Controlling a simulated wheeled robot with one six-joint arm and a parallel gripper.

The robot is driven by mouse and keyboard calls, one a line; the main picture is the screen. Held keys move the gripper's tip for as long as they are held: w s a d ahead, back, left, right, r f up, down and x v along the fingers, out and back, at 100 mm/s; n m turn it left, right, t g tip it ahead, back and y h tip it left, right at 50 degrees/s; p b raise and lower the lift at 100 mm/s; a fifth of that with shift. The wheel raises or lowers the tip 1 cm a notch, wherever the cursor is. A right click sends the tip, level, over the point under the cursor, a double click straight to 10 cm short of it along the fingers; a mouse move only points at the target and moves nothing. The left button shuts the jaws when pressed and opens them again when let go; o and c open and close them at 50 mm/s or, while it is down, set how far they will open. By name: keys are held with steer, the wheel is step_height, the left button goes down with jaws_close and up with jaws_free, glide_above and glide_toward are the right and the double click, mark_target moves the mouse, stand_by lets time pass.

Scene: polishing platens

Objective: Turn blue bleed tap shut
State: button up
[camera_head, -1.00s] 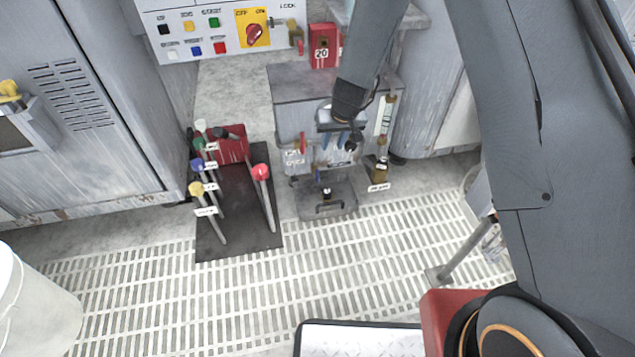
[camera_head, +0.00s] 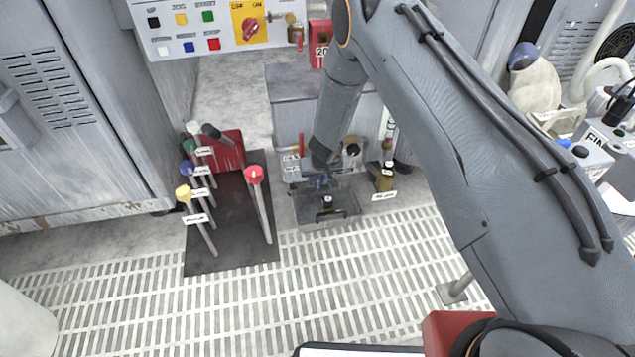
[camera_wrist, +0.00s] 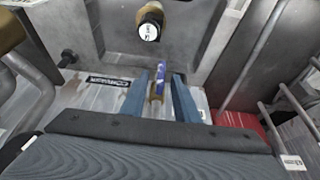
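The bleed tap shows in the wrist view as a small blue handle (camera_wrist: 162,70) with a brass-coloured part below it, in front of a grey metal wall. My gripper (camera_wrist: 163,78) is open, with its two blue fingers on either side of the handle in the picture. A gap shows on each side, and I see no contact. In the head view my gripper (camera_head: 320,181) is low at the front of the grey unit (camera_head: 296,125), and the tap cannot be made out there.
A black knob with a white label (camera_wrist: 150,27) is just above the tap in the wrist view. In the head view, several coloured levers on a dark plate (camera_head: 232,240) stand to the left.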

steer(key=shift+w+f, duration=0.2)
steer(key=shift+f, duration=0.35)
jaws_close()
